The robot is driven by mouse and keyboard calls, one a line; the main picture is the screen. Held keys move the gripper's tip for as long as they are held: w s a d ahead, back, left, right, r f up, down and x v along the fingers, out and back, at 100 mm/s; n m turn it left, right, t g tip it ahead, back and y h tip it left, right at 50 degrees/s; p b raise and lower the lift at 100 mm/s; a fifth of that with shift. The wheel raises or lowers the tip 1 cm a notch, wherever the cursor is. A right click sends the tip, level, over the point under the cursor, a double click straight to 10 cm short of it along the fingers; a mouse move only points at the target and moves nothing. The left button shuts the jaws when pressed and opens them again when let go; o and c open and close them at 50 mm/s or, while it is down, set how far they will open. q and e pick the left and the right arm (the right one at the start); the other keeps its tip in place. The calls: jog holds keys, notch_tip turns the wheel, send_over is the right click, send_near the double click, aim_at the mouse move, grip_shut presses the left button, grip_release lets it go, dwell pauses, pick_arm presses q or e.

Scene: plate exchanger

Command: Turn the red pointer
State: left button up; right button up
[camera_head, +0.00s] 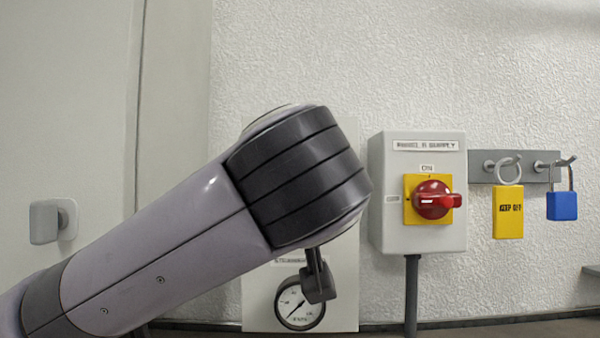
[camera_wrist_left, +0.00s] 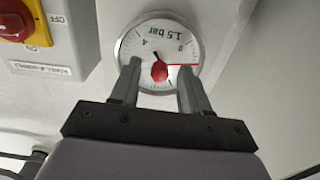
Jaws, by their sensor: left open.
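The round gauge (camera_head: 292,311) is low on the wall panel in the head view, partly covered by my left gripper (camera_head: 318,286). In the left wrist view the gauge (camera_wrist_left: 150,30) appears upside down, with a white face, a black needle and a thin red pointer (camera_wrist_left: 182,65). A small red knob (camera_wrist_left: 159,72) sits at its middle. My left gripper (camera_wrist_left: 158,68) is open, with one finger on each side of the red knob in the picture. I cannot tell whether the fingers touch it or how far they are from the face. My right gripper is not in view.
A grey switch box (camera_head: 384,160) with a red rotary switch (camera_head: 432,199) on a yellow plate stands right of the gauge. A yellow padlock tag (camera_head: 509,222) and blue padlock (camera_head: 562,206) hang farther right. A grey pipe (camera_head: 411,290) runs below the box.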

pick_arm(q)
grip_shut()
jog(key=shift+m, duration=0.3)
jog(key=shift+d+m+b, duration=0.1)
jog(key=shift+m+b, duration=1.45)
jog(key=shift+m, duration=4.75)
